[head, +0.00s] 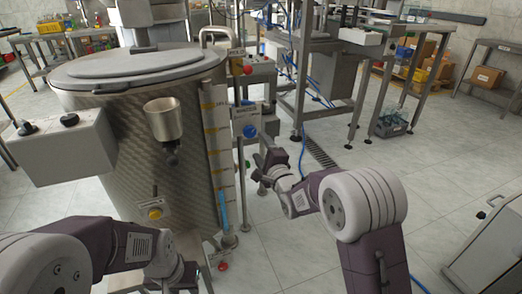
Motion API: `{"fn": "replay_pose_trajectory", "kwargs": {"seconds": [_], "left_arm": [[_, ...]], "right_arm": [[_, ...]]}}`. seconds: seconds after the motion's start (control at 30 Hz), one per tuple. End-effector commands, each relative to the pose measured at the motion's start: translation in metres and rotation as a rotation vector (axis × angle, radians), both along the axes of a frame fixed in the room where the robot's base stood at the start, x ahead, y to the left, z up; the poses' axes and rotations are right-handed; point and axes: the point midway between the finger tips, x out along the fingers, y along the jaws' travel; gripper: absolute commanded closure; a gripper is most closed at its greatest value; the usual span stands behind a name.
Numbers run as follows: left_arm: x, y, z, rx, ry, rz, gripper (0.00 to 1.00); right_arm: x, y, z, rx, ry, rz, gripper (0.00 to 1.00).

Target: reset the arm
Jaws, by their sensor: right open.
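My right arm reaches in from the lower right, and its gripper (264,168) is small and dark in front of the stand with the blue knob. Its jaws are open, and I see nothing held between them. My left arm (110,248) comes in low at the left in front of the big steel tank (160,120). Its wrist points down near the bottom edge, and I cannot make out its gripper there.
The lidded tank fills the left middle, with a grey control box (62,145) and a metal cup (163,120) at its front. A blue-knobbed panel (249,126) stands right of it. A steel cabinet (495,250) is at lower right. Tiled floor (440,185) is clear between.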

Motion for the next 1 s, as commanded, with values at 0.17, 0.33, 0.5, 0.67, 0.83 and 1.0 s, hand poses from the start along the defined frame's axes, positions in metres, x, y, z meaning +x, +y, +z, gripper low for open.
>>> {"fn": "replay_pose_trajectory", "kwargs": {"seconds": [0.17, 0.33, 0.5, 0.67, 0.83, 1.0], "left_arm": [[0.000, 0.000, 0.002, 0.000, 0.000, 0.000, 0.64], [0.000, 0.000, 0.003, 0.000, 0.000, 0.000, 0.64], [0.000, 0.000, 0.004, 0.000, 0.000, 0.000, 0.64], [0.000, 0.000, 0.004, 0.000, 0.000, 0.000, 0.64], [0.000, 0.000, 0.004, 0.000, 0.000, 0.000, 0.64], [-0.001, 0.000, 0.041, 0.000, 0.002, 0.000, 0.64]], "right_arm": [[0.001, -0.025, 0.036, 0.012, -0.054, -0.042, 0.35], [-0.052, -0.103, 0.012, -0.260, 0.156, -0.169, 0.35], [-0.141, -0.138, -0.084, -0.779, 0.509, -0.016, 0.35], [-0.232, -0.147, -0.148, -1.132, 0.733, 0.330, 0.35], [-0.317, -0.146, -0.185, -1.366, 0.832, 0.792, 0.35], [-0.342, -0.146, -0.152, -1.500, 0.757, 1.065, 0.35]]}}
